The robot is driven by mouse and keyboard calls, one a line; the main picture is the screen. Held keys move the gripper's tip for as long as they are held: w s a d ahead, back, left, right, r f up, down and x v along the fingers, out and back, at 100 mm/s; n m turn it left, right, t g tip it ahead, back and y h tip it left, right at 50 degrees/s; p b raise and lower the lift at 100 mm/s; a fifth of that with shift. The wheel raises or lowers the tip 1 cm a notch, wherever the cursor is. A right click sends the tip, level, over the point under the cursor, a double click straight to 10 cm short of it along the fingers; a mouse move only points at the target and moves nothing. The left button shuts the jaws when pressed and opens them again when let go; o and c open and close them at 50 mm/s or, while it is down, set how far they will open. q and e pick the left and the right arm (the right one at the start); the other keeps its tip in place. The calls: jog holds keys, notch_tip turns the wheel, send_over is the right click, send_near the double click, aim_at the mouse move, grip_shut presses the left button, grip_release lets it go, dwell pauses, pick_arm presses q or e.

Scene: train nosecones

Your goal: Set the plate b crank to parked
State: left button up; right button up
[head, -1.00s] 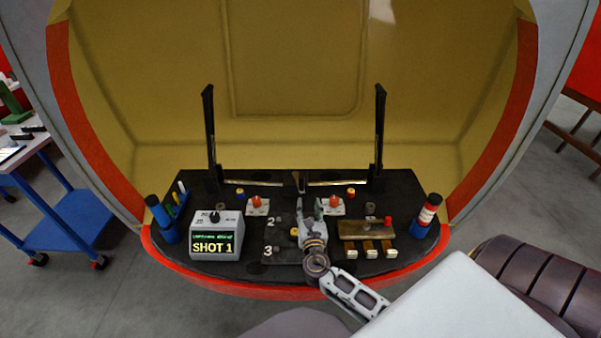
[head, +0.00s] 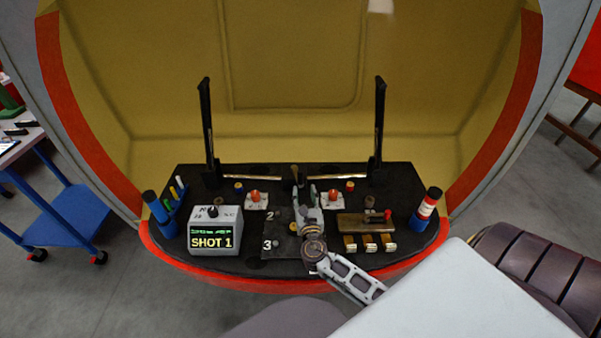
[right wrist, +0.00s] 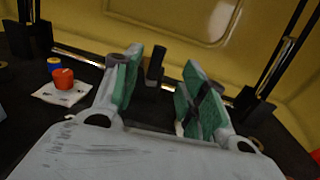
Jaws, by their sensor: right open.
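I cannot tell which part is the plate b crank; no plate lettering is legible. Two red knobs on white plates stand at the left (head: 255,197) and right (head: 333,197) of the dark console. A dark upright post (head: 296,174) stands at the console's back middle. My right gripper (head: 306,190) is open and empty over the console, between the two red knobs. In the right wrist view the post (right wrist: 155,66) shows beyond and between the green-padded fingers (right wrist: 163,80). The left red knob (right wrist: 64,79) is left of them there. My left gripper is out of view.
A grey box (head: 215,232) reading SHOT 1 stands at left. A brown block (head: 365,224) with a red knob lies at right. Two tall black uprights (head: 207,130) stand at the back. A red and white cylinder (head: 429,203) stands at the right edge.

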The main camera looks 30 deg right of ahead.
aim_at(301, 174)
jog(key=shift+x, duration=4.1)
jog(key=shift+w+d, duration=0.15)
jog(key=shift+w, duration=0.2)
jog(key=shift+x, duration=1.05)
jog(key=shift+w+d, duration=0.25)
jog(key=shift+w, duration=0.3)
jog(key=c, duration=0.7)
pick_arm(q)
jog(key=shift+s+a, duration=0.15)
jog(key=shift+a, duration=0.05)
pick_arm(e)
grip_shut()
